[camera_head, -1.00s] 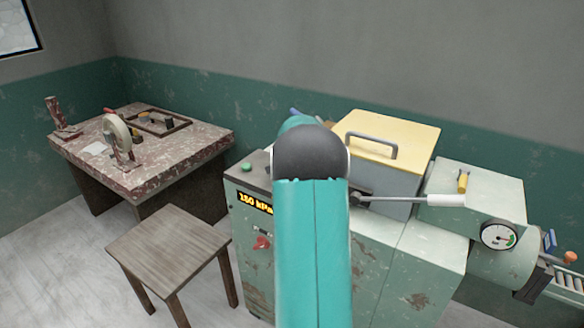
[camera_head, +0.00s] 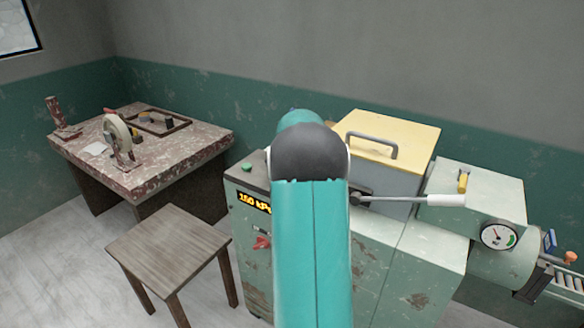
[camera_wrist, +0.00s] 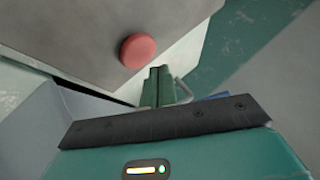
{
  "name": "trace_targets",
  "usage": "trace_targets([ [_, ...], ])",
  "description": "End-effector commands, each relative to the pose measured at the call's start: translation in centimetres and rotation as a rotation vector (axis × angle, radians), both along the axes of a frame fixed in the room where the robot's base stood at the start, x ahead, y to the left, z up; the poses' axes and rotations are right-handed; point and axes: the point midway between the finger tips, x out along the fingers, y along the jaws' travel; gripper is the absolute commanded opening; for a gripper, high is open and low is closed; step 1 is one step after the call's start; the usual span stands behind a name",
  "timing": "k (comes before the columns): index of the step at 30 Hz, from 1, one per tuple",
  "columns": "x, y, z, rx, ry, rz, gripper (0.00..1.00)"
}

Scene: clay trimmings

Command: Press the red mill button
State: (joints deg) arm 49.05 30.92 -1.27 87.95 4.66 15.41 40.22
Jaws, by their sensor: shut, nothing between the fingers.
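The round red button (camera_wrist: 138,50) shows in the wrist view, set on a pale grey panel. My gripper (camera_wrist: 161,72) has its two green fingers together and empty, with the tips just below and to the right of the button in the picture. A small gap appears between the tips and the button; I cannot tell the exact distance in depth. In the head view the red button and my gripper are hidden behind my arm. The pale green mill machine (camera_head: 390,270) stands behind my arm.
The machine carries a green button (camera_head: 246,168), a red knob (camera_head: 262,242), a yellow lid (camera_head: 400,130) and a white-handled lever (camera_head: 445,200). A wooden stool (camera_head: 168,245) stands at front left, and a worn red table (camera_head: 195,148) behind it. Floor shows at lower left.

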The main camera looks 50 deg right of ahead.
Motion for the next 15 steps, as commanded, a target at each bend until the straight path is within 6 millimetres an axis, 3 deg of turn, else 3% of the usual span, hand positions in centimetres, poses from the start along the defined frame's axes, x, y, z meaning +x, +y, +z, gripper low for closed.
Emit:
trace_targets([
  [15, 0.0, 0.0, 4.1, -0.001, 0.0, 0.001, 0.0],
])
